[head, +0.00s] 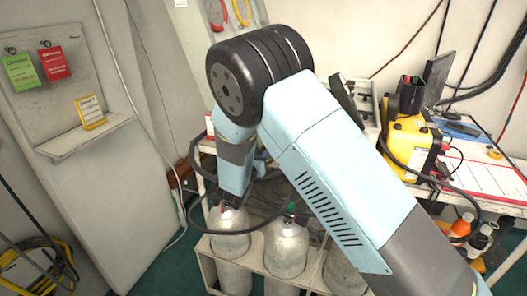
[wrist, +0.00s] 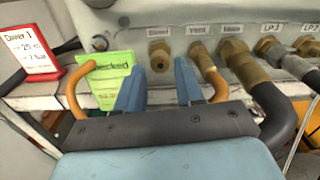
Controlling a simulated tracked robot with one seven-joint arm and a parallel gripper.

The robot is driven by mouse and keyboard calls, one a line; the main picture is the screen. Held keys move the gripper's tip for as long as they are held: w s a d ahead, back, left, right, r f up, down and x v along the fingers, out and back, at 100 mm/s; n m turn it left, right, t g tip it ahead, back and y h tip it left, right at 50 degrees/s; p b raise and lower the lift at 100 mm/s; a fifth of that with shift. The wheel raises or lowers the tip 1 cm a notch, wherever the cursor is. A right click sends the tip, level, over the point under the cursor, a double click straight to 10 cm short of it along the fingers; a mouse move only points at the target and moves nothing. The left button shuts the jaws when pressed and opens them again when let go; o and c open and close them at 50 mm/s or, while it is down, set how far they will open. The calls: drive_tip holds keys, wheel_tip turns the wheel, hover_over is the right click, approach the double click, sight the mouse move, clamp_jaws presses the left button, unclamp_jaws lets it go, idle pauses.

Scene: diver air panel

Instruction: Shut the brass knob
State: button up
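In the wrist view a row of brass fittings sits on a grey panel (wrist: 220,16) under small white labels. A short brass fitting (wrist: 160,56) shows at the middle, between and beyond my fingertips. A second brass fitting (wrist: 203,62) is behind my right finger, and a larger one (wrist: 243,66) is further right. I cannot tell which is the task's knob or whether it is shut. My gripper (wrist: 158,78) has two blue fingers apart, with nothing seen between them. In the head view my arm hides the panel, and the fingertips are not seen.
A green tag (wrist: 108,72) hangs by my left finger. A red-framed card (wrist: 30,52) stands at left. An orange curved bar (wrist: 76,88) is close on the left. A thick black hose (wrist: 278,115) drops at right. Grey cylinders (head: 287,249) stand below; a yellow case (head: 407,145) is at right.

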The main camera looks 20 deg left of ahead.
drive_tip(key=shift+w+d, duration=0.1)
drive_tip(key=shift+w, duration=1.2)
clamp_jaws()
